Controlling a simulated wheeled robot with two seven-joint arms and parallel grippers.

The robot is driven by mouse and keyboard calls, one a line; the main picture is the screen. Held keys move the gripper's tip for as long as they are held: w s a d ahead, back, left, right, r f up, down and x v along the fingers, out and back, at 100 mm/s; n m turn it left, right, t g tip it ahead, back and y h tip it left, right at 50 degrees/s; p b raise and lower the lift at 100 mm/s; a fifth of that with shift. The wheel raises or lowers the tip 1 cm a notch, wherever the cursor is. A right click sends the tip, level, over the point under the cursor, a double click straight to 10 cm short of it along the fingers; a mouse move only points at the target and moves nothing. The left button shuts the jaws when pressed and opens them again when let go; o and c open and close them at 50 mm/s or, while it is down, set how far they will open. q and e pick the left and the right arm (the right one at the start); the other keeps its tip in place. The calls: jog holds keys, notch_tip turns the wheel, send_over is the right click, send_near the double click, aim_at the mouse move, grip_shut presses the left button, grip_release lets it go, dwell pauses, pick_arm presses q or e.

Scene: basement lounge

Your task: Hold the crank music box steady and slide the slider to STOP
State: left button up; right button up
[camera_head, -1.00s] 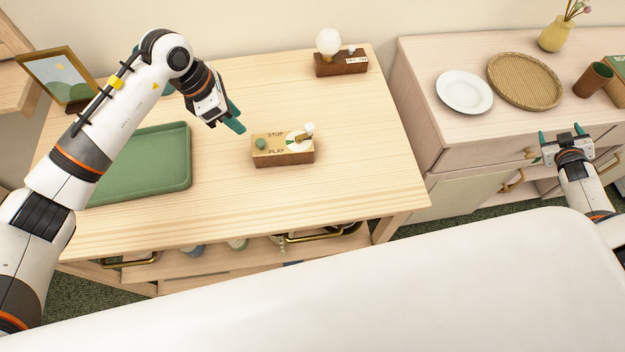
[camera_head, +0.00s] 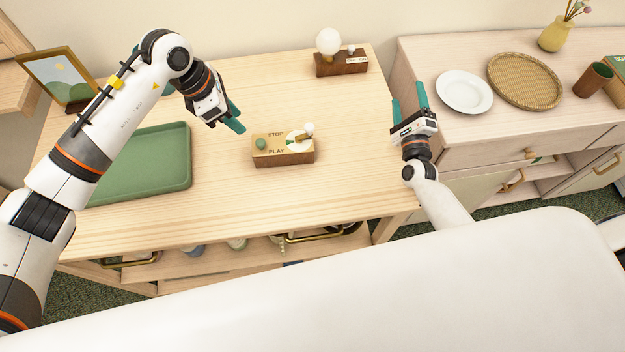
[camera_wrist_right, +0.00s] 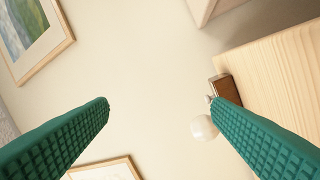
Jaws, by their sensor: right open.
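The crank music box (camera_head: 284,158) is a small wooden block on the light wood table, with STOP and PLAY lettered on its top. A green slider knob (camera_head: 261,144) sits at its left, between the two words' levels. A white disc with a crank and pale knob (camera_head: 309,128) is at its right. My left gripper (camera_head: 236,118) hangs just left of and behind the box, apart from it; its finger gap is unclear. My right gripper (camera_head: 409,98) is open and empty by the table's right edge, well right of the box. Its fingers frame empty space in the right wrist view (camera_wrist_right: 160,115).
A green tray (camera_head: 183,185) lies on the left of the table by a picture frame (camera_head: 62,77). A bulb lamp on a wooden base (camera_head: 341,70) stands at the back right. The cabinet at right holds a white plate (camera_head: 464,92) and woven tray (camera_head: 525,80).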

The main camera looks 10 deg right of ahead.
jog(key=a+r+m, duration=0.2)
jog(key=a+m, duration=0.6)
jog(key=a, duration=0.3)
jog(key=m+g+y, duration=0.2)
jog(key=m+y, duration=0.1)
jog(key=m, duration=0.4)
send_near(305, 139)
jog(key=shift+s+a+f, duration=0.15)
jog(key=shift+s, duration=0.65)
jog(key=w, duration=0.7)
jog(key=w+d, duration=0.1)
jog(key=w, duration=0.3)
jog(key=shift+w+f, duration=0.1)
jog(key=shift+w, duration=0.25)
